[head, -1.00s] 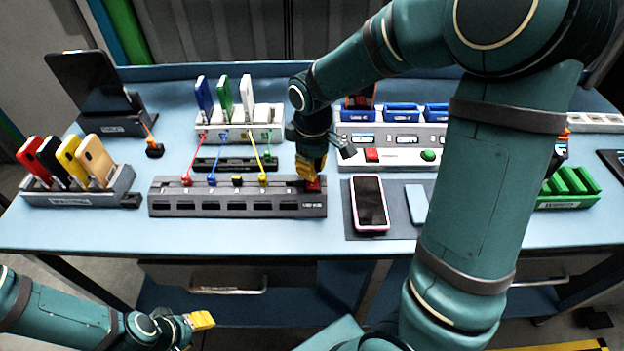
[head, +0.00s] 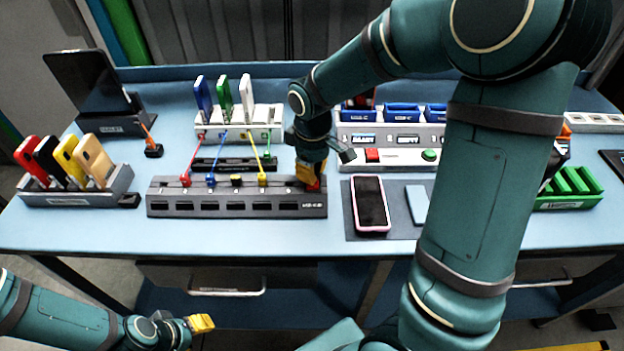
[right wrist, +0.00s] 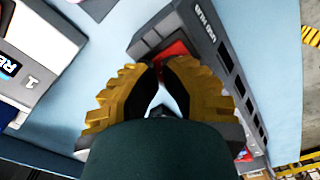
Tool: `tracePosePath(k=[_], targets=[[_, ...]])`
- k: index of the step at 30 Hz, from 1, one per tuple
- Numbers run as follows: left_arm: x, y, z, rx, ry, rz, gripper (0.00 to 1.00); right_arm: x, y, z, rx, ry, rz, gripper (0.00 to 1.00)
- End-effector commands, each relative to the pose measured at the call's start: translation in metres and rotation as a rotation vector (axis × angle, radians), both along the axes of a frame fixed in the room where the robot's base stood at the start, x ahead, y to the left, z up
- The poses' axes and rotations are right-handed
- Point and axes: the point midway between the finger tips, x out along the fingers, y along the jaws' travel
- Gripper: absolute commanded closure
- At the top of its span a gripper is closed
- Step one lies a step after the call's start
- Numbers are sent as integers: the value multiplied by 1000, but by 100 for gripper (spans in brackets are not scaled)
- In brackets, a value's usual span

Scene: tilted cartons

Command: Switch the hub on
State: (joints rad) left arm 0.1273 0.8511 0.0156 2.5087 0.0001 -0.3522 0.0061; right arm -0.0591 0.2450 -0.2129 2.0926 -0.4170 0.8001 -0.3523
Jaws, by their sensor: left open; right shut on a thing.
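The hub (head: 237,212) is a long dark grey block near the table's front edge, with a row of slots and "USB HUB" lettering at its right end. A red switch (head: 314,186) sits at that end; its red also shows just past the fingertips in the right wrist view (right wrist: 177,50). My right gripper (head: 310,180) is down at the switch, its yellow fingers (right wrist: 160,75) shut on it and hiding part of it. Whether the switch is on cannot be seen. My left gripper (head: 202,322) is open and empty, low in front of the table.
Coloured plugs (head: 211,181) with cables stand along the hub's back edge. A pink-edged phone (head: 370,204) lies on a dark mat just right of it. A phone rack (head: 75,190) stands at left. A grey box with red and green buttons (head: 429,155) stands behind right.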

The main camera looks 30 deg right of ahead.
Motion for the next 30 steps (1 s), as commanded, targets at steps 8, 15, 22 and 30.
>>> tracePosePath(k=[8, 15, 22, 30], targets=[[0, 0, -2, 0, 0, 0, 53, -1, 0, -4, 0, 4, 0, 100], [0, 0, 6, 0, 0, 0, 53, -1, 0, 6, 0, 4, 0, 100], [0, 0, 21, 0, 0, 0, 53, 0, 0, 24, 0, 1, 0, 100], [0, 0, 37, 0, 0, 0, 53, 0, 0, 44, 1, 0, 0, 100]])
